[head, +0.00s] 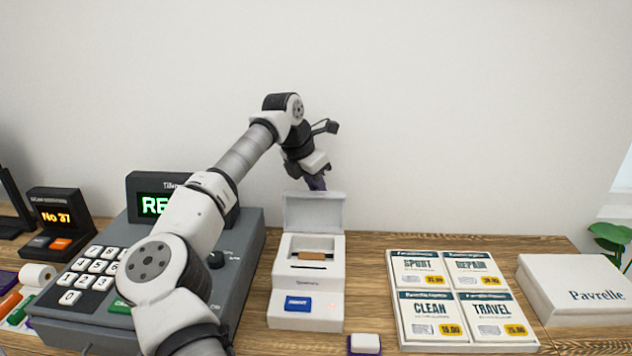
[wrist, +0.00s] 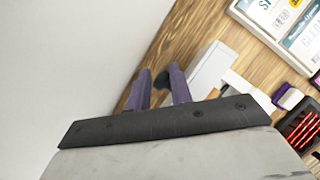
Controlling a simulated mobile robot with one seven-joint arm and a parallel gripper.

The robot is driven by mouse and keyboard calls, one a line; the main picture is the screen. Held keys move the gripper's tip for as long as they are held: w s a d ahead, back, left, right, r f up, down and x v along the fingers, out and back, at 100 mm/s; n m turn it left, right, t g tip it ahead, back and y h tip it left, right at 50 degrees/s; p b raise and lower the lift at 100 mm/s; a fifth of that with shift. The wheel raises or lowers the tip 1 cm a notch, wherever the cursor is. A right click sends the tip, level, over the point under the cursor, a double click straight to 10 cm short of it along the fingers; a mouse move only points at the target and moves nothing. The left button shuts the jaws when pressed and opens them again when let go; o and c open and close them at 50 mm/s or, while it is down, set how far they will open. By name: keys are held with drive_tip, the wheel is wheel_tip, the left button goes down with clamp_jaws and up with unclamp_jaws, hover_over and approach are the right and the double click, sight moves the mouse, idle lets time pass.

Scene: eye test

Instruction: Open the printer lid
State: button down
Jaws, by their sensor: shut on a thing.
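The white printer (head: 331,285) stands on the wooden counter in the middle of the head view. Its lid (head: 313,213) is raised and stands upright at the back, and the bay below it is exposed with a brown roll (head: 312,256) inside. My gripper (head: 317,186) points down at the top edge of the lid. In the wrist view its purple fingers (wrist: 159,91) are a little apart, with a small dark piece between them, beside the white printer (wrist: 211,68).
A grey cash register (head: 238,250) stands left of the printer, behind my arm. A tray of boxed cards (head: 393,335) and a white box (head: 575,285) lie to the right. A small purple-and-white block (head: 365,343) is at the front. Bare wall rises behind.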

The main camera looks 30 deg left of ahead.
drive_tip(key=shift+a+f, duration=0.55)
drive_tip(key=shift+a, duration=0.05)
drive_tip(key=c, duration=1.2)
unclamp_jaws()
drive_tip(key=shift+a+f, duration=0.15)
drive_tip(key=shift+a, duration=0.05)
drive_tip(key=shift+d, duration=0.15)
drive_tip(key=v, duration=0.5)
drive_tip(key=b+v, duration=0.1)
drive_tip(key=v, duration=0.4)
drive_tip(key=b+v, duration=0.1)
drive_tip(key=v, duration=0.4)
drive_tip(key=shift+w+d, duration=0.3)
drive_tip(key=shift+w, duration=0.05)
